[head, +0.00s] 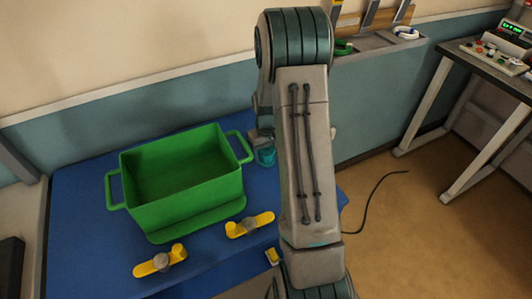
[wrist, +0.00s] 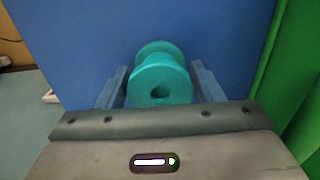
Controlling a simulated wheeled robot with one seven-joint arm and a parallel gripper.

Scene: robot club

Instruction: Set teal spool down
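The teal spool (wrist: 160,82) is between the two blue fingers of my gripper (wrist: 161,85) in the wrist view, one finger close along each side. The fingers look shut on it, with its round end and centre hole facing the camera. In the head view the spool (head: 266,157) shows low beside my arm, over the blue table (head: 80,215), just right of the green bin. My arm hides most of my gripper there. I cannot tell whether the spool touches the table top.
The green bin (head: 190,205) stands close to the left of the spool, one handle toward it. Two yellow parts with grey knobs (head: 160,261) (head: 250,225) lie in front of the bin. A small yellow piece (head: 272,256) lies near my arm. The table's right edge is close.

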